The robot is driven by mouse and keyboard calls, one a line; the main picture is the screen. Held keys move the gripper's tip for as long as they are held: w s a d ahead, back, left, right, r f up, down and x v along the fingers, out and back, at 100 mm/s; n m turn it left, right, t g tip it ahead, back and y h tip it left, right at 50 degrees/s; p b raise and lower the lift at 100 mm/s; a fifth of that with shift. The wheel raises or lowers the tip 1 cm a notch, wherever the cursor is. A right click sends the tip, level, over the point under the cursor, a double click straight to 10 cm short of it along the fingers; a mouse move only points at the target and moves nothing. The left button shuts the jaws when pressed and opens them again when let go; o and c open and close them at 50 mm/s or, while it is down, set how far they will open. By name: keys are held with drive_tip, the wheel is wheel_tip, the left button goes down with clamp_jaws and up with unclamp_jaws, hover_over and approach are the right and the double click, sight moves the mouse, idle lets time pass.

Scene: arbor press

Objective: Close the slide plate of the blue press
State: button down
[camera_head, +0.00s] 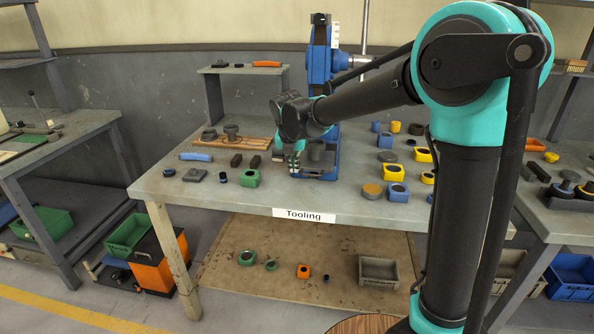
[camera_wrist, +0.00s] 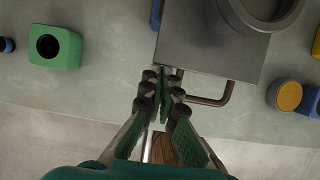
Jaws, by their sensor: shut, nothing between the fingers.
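The blue press (camera_head: 320,62) stands at the back of the table, and my arm hides part of its middle. Its base holds a grey slide plate, which shows in the wrist view as a flat grey plate (camera_wrist: 210,57) with a bent rod handle (camera_wrist: 228,92) on its near edge. A round dark grey piece (camera_wrist: 258,8) sits on the plate. My gripper (camera_head: 294,165) is low at the front left of the press base. In the wrist view my gripper (camera_wrist: 166,90) is shut and empty at the plate's near edge, left of the handle; I cannot tell whether it touches.
A green block with a hole (camera_head: 248,178) stands left of the press base. Blue and yellow blocks (camera_head: 393,173) stand to its right. The table's front edge, with a Tooling label (camera_head: 304,215), is close. A wooden board with dark parts (camera_head: 232,139) lies behind left.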

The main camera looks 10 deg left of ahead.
sight(314, 163)
drive_tip(key=shift+w+d, duration=0.15)
drive_tip(key=shift+w, duration=2.65)
